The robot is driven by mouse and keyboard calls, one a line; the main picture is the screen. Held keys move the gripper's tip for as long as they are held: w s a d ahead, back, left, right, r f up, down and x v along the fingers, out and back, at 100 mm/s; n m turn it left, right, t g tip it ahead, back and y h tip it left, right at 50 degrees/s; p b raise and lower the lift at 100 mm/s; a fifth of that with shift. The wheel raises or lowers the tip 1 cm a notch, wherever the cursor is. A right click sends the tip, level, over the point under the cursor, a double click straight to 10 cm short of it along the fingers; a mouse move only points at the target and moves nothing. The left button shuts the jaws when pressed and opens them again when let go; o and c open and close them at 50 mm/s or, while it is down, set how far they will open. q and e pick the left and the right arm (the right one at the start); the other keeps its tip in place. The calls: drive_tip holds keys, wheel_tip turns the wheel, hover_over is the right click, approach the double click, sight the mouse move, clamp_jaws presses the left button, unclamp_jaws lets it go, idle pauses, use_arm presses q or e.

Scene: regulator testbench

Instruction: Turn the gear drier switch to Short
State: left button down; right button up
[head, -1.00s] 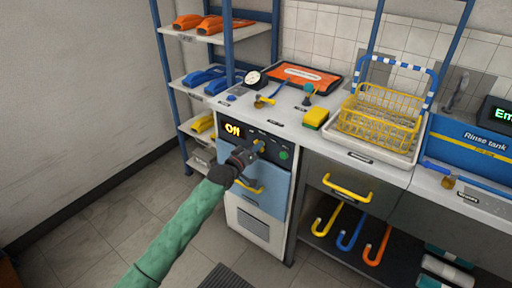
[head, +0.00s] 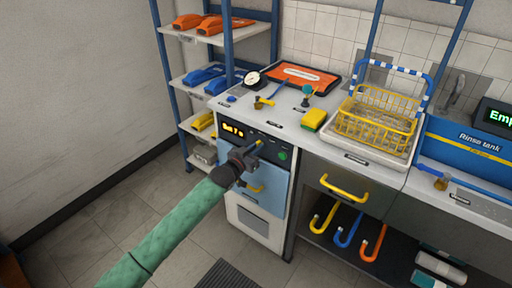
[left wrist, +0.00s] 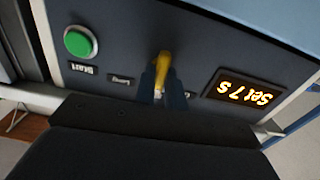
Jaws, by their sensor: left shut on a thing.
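The gear drier (head: 262,188) is a cabinet with a light blue door under the counter. Its dark panel carries a lit display (head: 233,130), a yellow switch (head: 260,142) and a green button (head: 283,155). My left gripper (head: 254,149) is at the panel, shut on the yellow switch. In the left wrist view the panel appears upside down. The switch (left wrist: 163,62) stands between my dark fingers (left wrist: 162,84), and the display (left wrist: 243,91) reads "Set 7 s". The labels "Long" and "Start" show there; another label is mostly hidden by a finger. My right gripper is out of view.
On the counter above are a gauge (head: 257,79), a sponge (head: 314,120) and a yellow wire basket (head: 376,118). A blue shelf rack (head: 170,85) stands on the left.

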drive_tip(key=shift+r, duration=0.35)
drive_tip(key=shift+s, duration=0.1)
use_arm(q)
drive_tip(key=c, duration=1.5)
unclamp_jaws()
drive_tip(key=shift+o, duration=0.2)
